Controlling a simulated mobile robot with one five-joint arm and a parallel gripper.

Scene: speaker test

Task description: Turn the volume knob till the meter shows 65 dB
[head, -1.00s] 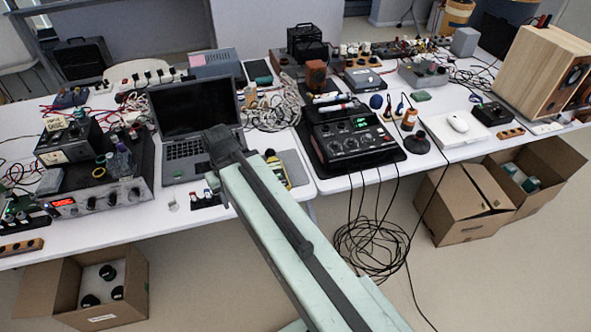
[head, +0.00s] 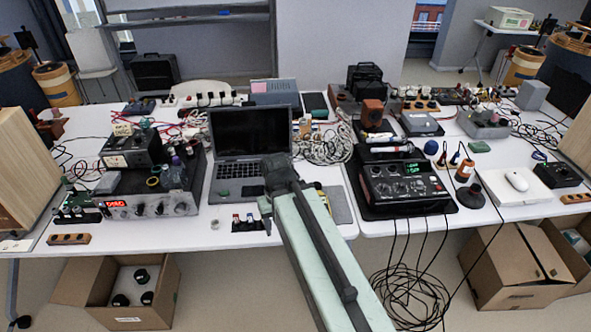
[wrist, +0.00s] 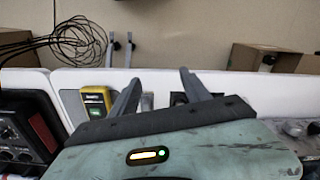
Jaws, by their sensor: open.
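A yellow handheld meter (wrist: 96,101) lies on the table below my gripper's left side in the wrist view; its small screen is unreadable. In the head view my arm mostly hides it, with a yellow edge (head: 325,196) showing. A silver-fronted amplifier (head: 150,205) with a red display and several knobs stands left of the laptop. A black console (head: 405,188) with green displays and knobs stands to the right. I cannot tell which knob sets the volume. My gripper (wrist: 160,86) is open and empty. In the head view its end is in front of the laptop.
An open laptop (head: 248,150) stands behind my gripper. A small dark panel with several switches (head: 247,224) lies by the front edge. Black cables (head: 410,290) hang over the right table's edge. Cartons (head: 120,295) stand on the floor. Bare white tabletop (head: 215,235) shows at the front.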

